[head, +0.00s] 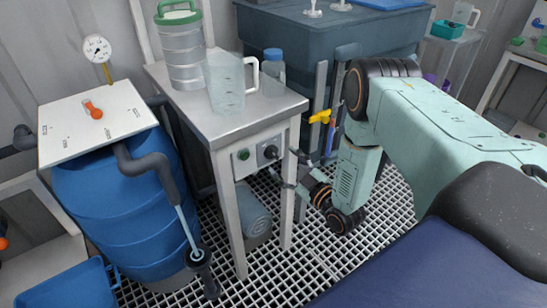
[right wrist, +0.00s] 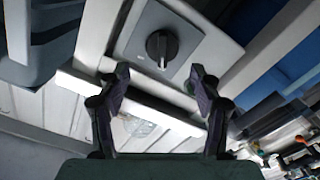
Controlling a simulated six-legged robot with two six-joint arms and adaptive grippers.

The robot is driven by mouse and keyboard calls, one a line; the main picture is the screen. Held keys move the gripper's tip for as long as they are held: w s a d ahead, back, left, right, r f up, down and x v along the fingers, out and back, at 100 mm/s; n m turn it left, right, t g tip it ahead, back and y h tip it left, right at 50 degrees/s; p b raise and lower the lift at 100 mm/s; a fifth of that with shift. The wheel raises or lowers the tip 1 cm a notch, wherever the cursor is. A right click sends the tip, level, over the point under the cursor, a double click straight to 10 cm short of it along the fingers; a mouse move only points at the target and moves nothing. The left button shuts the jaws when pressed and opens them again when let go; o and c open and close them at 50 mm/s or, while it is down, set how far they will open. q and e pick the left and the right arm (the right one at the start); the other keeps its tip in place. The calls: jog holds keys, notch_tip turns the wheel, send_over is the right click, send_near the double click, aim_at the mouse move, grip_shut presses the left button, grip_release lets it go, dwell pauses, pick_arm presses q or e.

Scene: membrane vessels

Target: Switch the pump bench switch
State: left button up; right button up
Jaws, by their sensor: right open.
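The pump bench (head: 220,128) is a metal-topped stand with a control panel on its front. The panel carries a green button (head: 243,155) and, to its right, the dark rotary switch (head: 270,152). In the right wrist view the switch (right wrist: 161,48) is a black knob on a grey square plate, with its ridge roughly upright in the picture. My right gripper (head: 284,169) is open and empty in front of the panel. In the right wrist view its fingertips (right wrist: 158,88) are spread below the knob, one to each side, seemingly apart from it. My left gripper is not in view.
A clear jug (head: 226,85), a green-lidded canister (head: 181,55) and a blue-capped bottle (head: 273,66) stand on the bench. A pump (head: 255,212) sits beneath it. A blue barrel (head: 120,205) stands left, a blue tank (head: 310,40) behind. Grating floor lies in front.

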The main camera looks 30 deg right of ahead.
aim_at(274, 154)
jog(key=w, duration=0.2)
jog(key=w+b, duration=0.1)
jog(key=shift+w+a, duration=0.4)
jog(key=shift+w+d, duration=0.2)
jog(key=shift+w, duration=0.15)
jog(key=shift+w+a, duration=0.1)
jog(key=shift+a, duration=0.1)
jog(key=shift+d, duration=0.1)
jog(key=c, duration=1.1)
